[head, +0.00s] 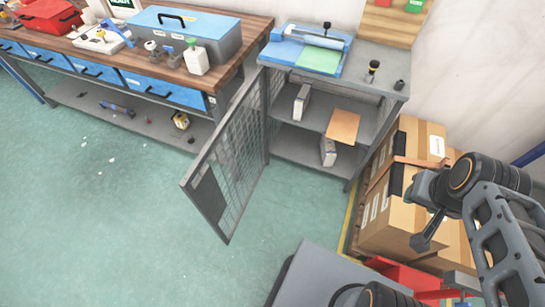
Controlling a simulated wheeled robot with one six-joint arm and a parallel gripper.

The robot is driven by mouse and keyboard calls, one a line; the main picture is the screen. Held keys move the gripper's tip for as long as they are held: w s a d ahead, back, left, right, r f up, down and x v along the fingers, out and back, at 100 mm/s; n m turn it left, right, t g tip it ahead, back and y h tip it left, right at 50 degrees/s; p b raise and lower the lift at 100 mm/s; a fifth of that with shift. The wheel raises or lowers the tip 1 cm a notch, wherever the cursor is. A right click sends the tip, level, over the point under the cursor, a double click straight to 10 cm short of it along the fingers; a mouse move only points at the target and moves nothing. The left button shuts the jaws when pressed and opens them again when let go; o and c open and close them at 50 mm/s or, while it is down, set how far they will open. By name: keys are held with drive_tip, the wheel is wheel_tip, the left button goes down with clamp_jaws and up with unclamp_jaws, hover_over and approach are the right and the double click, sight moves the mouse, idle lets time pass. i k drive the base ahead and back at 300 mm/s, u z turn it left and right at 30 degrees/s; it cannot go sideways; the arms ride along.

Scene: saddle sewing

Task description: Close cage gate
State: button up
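The cage gate (235,158) is a grey metal frame with wire mesh and a dark plate near its free end. It stands wide open, swung out from the left side of the grey cage cabinet (300,148) toward the camera. The cabinet's front is open and its shelves show, with a few boxes and a tan board (343,126) on them. My gripper (422,242) is at the right, in front of the cardboard boxes, well apart from the gate. Its fingers are small and dark, and I cannot tell whether they are open.
Stacked cardboard boxes (390,215) stand right of the cabinet. A wooden workbench (240,65) with blue drawers and a toolbox (190,38) runs along the left. A blue device (300,58) sits on the cabinet top. The green floor (130,220) left of the gate is clear.

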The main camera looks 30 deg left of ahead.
sight(206, 193)
drive_tip(key=z, duration=1.9)
drive_tip(key=k, duration=2.15)
drive_tip(key=u, duration=2.05)
drive_tip(key=i, duration=0.55)
drive_tip(key=u, duration=0.05)
drive_tip(key=k, duration=0.5)
drive_tip(key=u, duration=0.85)
drive_tip(key=i, duration=0.35)
drive_tip(key=u, duration=0.95)
